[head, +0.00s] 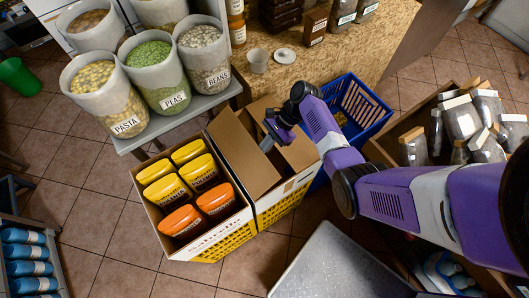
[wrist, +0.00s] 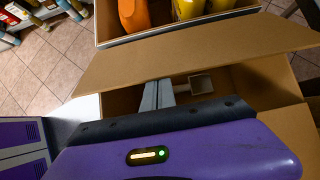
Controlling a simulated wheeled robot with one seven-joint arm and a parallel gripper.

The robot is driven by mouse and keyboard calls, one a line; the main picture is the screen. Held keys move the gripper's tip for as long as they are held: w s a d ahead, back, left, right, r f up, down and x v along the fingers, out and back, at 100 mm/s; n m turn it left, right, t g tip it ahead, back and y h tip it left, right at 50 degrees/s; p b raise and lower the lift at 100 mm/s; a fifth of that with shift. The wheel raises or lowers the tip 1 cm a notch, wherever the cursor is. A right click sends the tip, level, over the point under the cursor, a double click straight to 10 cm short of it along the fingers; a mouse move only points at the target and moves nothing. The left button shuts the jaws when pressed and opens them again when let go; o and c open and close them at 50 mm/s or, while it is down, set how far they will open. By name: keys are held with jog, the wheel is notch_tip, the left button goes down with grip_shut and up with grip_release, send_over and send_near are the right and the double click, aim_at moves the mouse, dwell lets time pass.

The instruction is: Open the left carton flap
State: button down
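An open cardboard carton (head: 298,158) stands on a yellow crate in the middle of the head view. Its left flap (head: 245,155) is raised at an angle along the side next to the bottle carton. In the wrist view the left flap (wrist: 190,58) spans the picture above the carton opening. My gripper (head: 268,143) is over the opening, on the inner side of the left flap, with its fingers close to it. In the wrist view the fingers (wrist: 177,92) are partly hidden by my purple gripper body. I cannot tell whether they touch the flap or how far apart they are.
A carton of yellow and orange bottles (head: 150,215) stands directly left of the open carton. A blue crate (head: 371,108) is to the right. A shelf with pasta, pea and bean bins (head: 150,75) is behind left. A wooden counter (head: 340,25) is behind.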

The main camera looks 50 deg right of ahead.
aim_at(251, 158)
jog(key=shift+a+r, duration=0.35)
jog(key=shift+a, duration=0.55)
jog(key=shift+w+a+r, duration=0.15)
jog(key=shift+a+r, duration=0.55)
jog(key=shift+a, duration=0.05)
jog(key=shift+w+a+r, duration=0.3)
jog(key=shift+a+r, duration=0.05)
jog(key=shift+a, duration=0.25)
jog(key=shift+a+r, duration=0.1)
jog(key=shift+r, duration=0.25)
jog(key=shift+w, duration=0.1)
jog(key=shift+r, duration=0.1)
